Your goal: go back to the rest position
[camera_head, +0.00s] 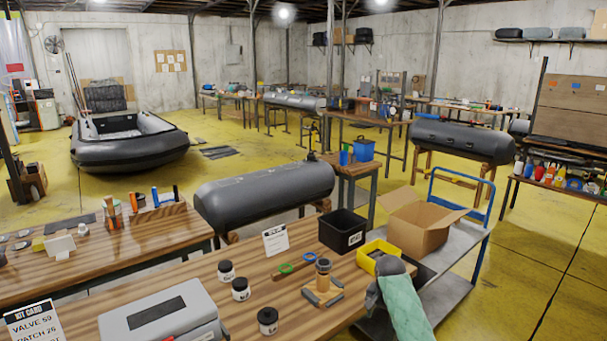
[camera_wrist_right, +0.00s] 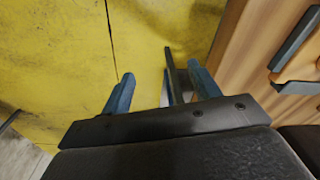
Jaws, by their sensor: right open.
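My right gripper (camera_wrist_right: 160,70) is open in the right wrist view. Its two blue fingers stand apart, with yellow floor and a dark post visible beyond them and nothing held. In the head view my right arm, with a pale green sleeve, comes in from the bottom right. Its dark end (camera_head: 373,292) is by the right edge of the front wooden table (camera_head: 205,280), near the yellow bin (camera_head: 378,255). The fingers themselves are hard to make out there. My left gripper is not in view.
A black bin (camera_head: 342,231) stands behind. A cart (camera_head: 455,275) carries an open cardboard box (camera_head: 418,222) at the right. Jars and a grey case (camera_head: 160,315) occupy the table's front.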

